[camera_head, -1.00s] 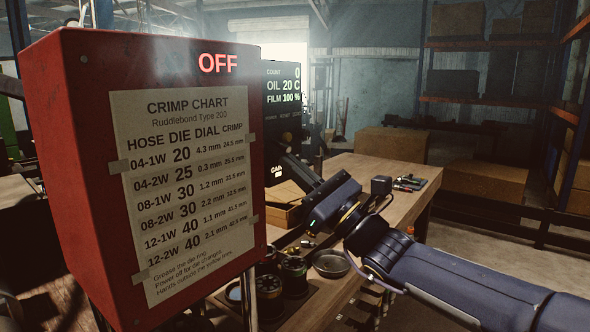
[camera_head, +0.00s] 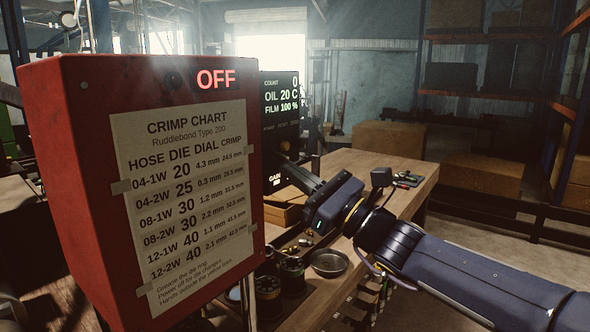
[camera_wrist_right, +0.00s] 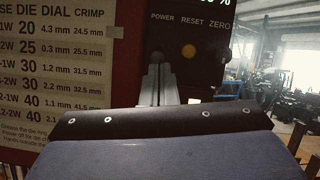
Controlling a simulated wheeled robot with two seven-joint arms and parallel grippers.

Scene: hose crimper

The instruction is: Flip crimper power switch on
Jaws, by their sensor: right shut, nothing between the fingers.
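The crimper (camera_head: 66,166) is a tall red cabinet at the left of the head view, with a lit red OFF sign on top. Its dark control panel (camera_head: 269,126) faces right. In the right wrist view the panel (camera_wrist_right: 207,37) carries the labels POWER, RESET and ZERO, with an orange button (camera_wrist_right: 189,51) under RESET. My right gripper (camera_head: 284,162) is shut and empty, pointing at the panel. In the wrist view its fingertips (camera_wrist_right: 157,62) are just below the POWER label. They cover the power switch's place, so its position and any contact cannot be told. My left gripper is out of view.
A crimp chart (camera_head: 190,190) covers the cabinet's front. A wooden bench (camera_head: 385,172) holds a round metal dish (camera_head: 329,262), dark cylindrical dies (camera_head: 291,277) and small items beside and below my right arm. Shelving with boxes stands at the back right.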

